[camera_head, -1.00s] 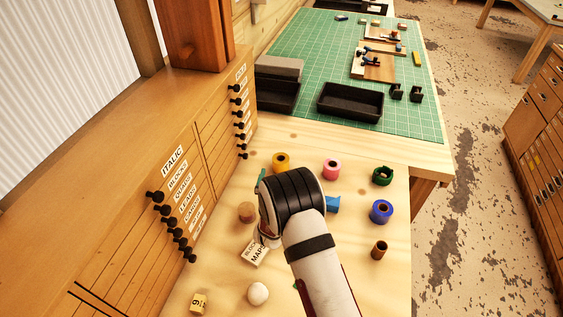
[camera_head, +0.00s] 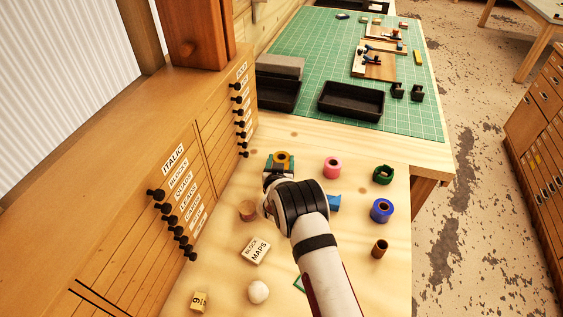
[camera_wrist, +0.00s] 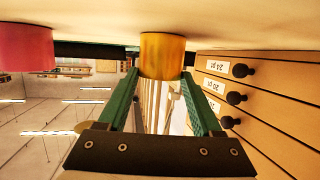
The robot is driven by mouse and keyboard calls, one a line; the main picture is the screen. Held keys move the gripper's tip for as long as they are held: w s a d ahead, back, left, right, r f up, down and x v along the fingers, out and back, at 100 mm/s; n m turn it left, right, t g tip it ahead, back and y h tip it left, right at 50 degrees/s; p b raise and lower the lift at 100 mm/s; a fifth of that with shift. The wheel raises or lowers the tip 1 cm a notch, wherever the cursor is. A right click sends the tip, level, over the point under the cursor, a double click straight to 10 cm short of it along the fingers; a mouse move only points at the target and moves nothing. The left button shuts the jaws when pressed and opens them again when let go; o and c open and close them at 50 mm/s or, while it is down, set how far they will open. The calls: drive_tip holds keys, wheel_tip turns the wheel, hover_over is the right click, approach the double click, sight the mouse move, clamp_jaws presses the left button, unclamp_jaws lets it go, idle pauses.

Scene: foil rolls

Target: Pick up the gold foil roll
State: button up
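The gold foil roll (camera_head: 282,157) stands on the wooden table near the edge of the green mat. In the wrist view the gold foil roll (camera_wrist: 162,55) is straight ahead, at the far end of my fingers. My gripper (camera_head: 280,164) is at the roll, with one green finger on each side of it. In the wrist view my gripper (camera_wrist: 159,78) is open. A narrow gap shows on the left of the roll; whether the right finger touches it I cannot tell.
A pink roll (camera_head: 332,167) stands to the right, with a green roll (camera_head: 383,174) and a blue roll (camera_head: 381,210) farther right. The drawer cabinet (camera_head: 190,175) borders the table's left side.

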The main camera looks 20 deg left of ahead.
drive_tip(key=c, duration=0.7)
drive_tip(key=shift+r, duration=0.15)
